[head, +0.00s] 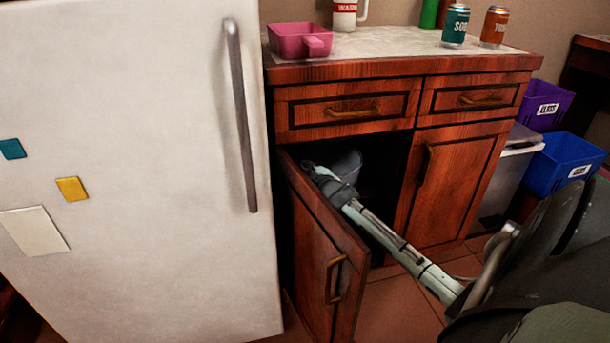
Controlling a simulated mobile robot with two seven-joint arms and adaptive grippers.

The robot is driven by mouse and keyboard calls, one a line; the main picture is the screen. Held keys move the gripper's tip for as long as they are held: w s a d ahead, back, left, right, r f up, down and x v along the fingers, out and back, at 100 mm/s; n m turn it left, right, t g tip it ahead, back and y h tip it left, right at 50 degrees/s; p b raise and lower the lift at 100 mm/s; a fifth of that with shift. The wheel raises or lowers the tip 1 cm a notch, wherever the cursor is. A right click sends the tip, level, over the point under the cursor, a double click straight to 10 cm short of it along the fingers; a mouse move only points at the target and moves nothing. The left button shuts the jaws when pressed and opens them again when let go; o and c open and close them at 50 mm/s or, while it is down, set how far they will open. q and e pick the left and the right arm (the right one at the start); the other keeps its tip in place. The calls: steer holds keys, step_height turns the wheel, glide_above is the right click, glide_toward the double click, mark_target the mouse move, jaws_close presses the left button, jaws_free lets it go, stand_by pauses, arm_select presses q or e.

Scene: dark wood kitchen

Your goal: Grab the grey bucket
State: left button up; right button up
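The grey bucket (347,163) is inside the dark lower cabinet, behind the open left door. Only its upper part shows, and the arm hides some of it. My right arm reaches in from the lower right, and my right gripper (317,172) is at the cabinet opening, at the bucket's left front. The fingers are small and dark there, so I cannot tell whether they are open, shut or touching the bucket. My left gripper is not in view.
The open cabinet door (320,255) stands out to the left of my arm. A white fridge (140,170) is on the left. A pink container (298,40) and cans stand on the counter (390,42). A grey bin (505,180) and a blue bin (562,165) are at the right.

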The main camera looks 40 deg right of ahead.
steer(key=v, duration=1.1)
steer(key=shift+s+r, duration=0.2)
steer(key=shift+s, duration=0.15)
steer(key=shift+o, duration=0.4)
